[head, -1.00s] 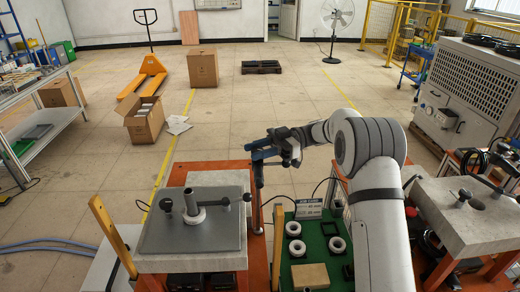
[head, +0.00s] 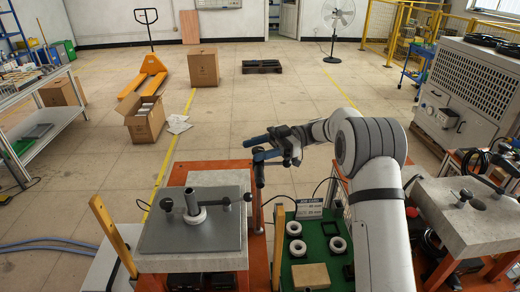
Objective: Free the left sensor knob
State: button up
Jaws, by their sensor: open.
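The left heater's grey top plate (head: 165,238) carries an upright metal post (head: 191,200) with a pale ring around its foot. A dark round knob (head: 166,204) stands left of the post. I cannot tell which of these is the left sensor knob. My gripper (head: 250,150), with blue fingers, is open and empty. It is behind and above the plate's right side, apart from both knobs.
A green board (head: 310,240) with several rings and a small label sign lies right of the heater. A second heater block (head: 470,225) with dark knobs is at right. A yellow post (head: 115,235) is at left.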

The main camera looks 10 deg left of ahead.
aim_at(258, 149)
notch_tip(258, 149, up, 10)
jog(key=shift+f, duration=0.1)
jog(key=shift+c, duration=0.2)
